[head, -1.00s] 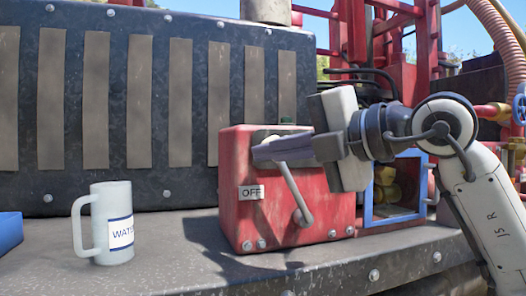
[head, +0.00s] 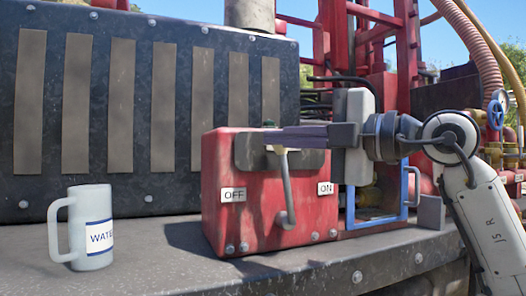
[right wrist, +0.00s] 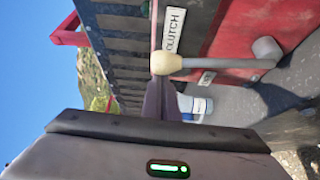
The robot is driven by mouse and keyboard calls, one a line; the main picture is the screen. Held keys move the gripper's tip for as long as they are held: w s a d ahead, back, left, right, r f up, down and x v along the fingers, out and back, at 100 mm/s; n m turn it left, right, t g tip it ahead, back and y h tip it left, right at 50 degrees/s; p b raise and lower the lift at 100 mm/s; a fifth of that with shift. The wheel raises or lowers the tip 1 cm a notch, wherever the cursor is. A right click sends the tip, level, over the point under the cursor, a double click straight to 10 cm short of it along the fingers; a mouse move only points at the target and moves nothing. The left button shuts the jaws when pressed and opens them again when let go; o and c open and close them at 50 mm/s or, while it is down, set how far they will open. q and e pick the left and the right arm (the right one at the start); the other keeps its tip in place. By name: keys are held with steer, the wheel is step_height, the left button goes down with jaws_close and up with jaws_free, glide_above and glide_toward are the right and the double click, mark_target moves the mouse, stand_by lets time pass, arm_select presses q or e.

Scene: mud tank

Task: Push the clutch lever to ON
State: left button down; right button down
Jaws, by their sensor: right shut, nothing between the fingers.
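The clutch lever (head: 287,188) is a grey bent rod on the front of a red box (head: 256,222). It stands nearly upright between the OFF label (head: 233,195) on the left and the ON label (head: 325,188) on the right. Its cream knob (right wrist: 166,63) shows clearly in the right wrist view, with the CLUTCH label (right wrist: 173,31) nearby. My right gripper (head: 272,138) reaches in from the right, shut and empty. Its dark fingertips (right wrist: 160,88) are right beside the knob and seem to touch it. In the head view they cover part of the knob and the box's top. My left gripper is not in view.
A white mug (head: 90,228) marked WATER stands on the grey ledge (head: 160,262), left of the box. A blue-framed opening (head: 410,185) is right of the box. A dark slatted tank wall (head: 60,180) rises behind. The ledge between mug and box is clear.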

steer(key=w+d+f+m+t, duration=0.1)
steer(key=w+d+m+t, duration=0.2)
steer(key=d+m, duration=0.5)
steer(key=shift+w+d+t+y, duration=0.15)
steer(key=shift+d+t+y, duration=0.25)
steer(key=shift+d+t, duration=0.5)
steer(key=shift+d+f+m, duration=0.1)
steer(key=shift+d+m, duration=0.2)
steer(key=shift+w, duration=0.1)
